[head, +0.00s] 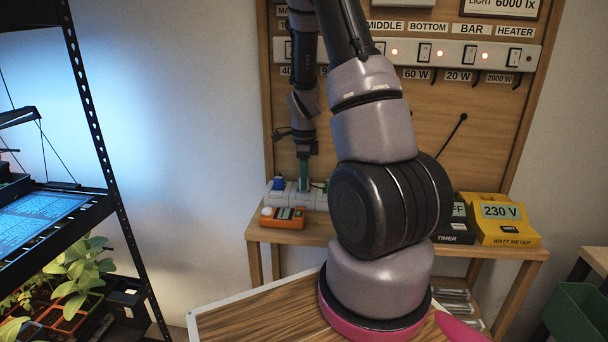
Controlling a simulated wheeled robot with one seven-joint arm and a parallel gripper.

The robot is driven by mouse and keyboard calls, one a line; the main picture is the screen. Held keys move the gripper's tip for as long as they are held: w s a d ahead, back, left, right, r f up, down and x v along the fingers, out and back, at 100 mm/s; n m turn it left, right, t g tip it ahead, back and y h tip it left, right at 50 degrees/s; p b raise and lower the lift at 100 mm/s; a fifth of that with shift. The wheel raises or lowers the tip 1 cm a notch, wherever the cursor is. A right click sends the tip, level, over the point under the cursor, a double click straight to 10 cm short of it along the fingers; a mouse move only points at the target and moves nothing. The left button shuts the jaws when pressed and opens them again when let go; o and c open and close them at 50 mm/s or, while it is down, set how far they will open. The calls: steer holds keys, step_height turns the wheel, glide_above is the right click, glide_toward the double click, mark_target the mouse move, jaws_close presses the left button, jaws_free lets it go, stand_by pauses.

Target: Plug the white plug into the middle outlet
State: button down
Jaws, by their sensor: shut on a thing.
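A pale power strip (314,201) lies on the wooden bench, partly hidden on its right by my arm. A blue plug (278,183) sits at its left end. A small green thing (327,185) shows towards the right. My gripper (303,178) points down between them, with narrow teal fingers reaching the middle of the strip. It is shut. What it holds, seemingly the white plug, is small and blends with the pale strip. I cannot tell whether its pins are in the outlet.
A black timer (455,228) and yellow watt meter (506,219) stand to the right. A switch panel (455,53) is on the board behind. A plant rack (105,140) stands left.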

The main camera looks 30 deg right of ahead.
steer(key=shift+f, duration=0.1)
steer(key=shift+c, duration=2)
jaws_free()
